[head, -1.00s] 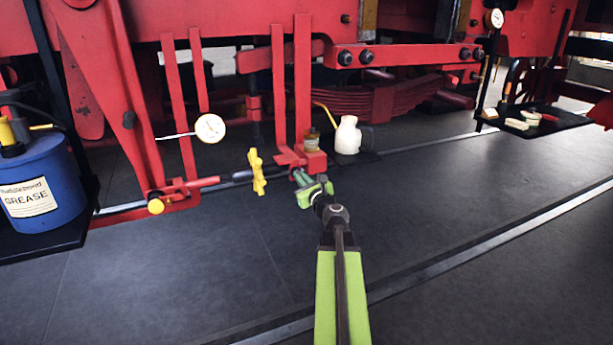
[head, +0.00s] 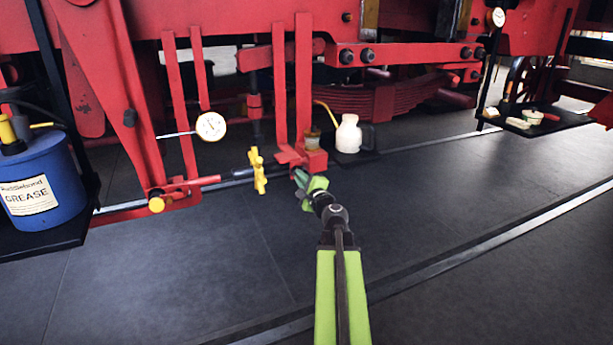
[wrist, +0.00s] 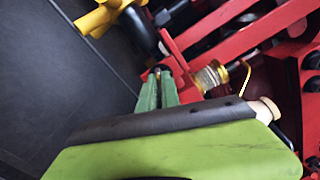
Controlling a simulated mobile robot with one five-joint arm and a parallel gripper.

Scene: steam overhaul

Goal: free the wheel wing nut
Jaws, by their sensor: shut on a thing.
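My gripper (head: 300,178) reaches the near end of a red bracket (head: 312,160) under the red frame. In the wrist view its green fingers (wrist: 157,74) are closed together at the bracket. A small metal piece (wrist: 157,70) shows between the fingertips. It appears to be the wheel wing nut, mostly hidden by the fingers, so its shape and angle cannot be told. A yellow lobed handle (head: 257,171) sits on a dark rod just left of the gripper, apart from it. It also shows in the wrist view (wrist: 98,20).
A small amber jar (head: 312,139) stands on the bracket, close to the gripper. A white oil can (head: 348,135) stands behind it. A dial gauge (head: 210,126) and a blue grease tub (head: 40,180) are at left. The floor at right is clear.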

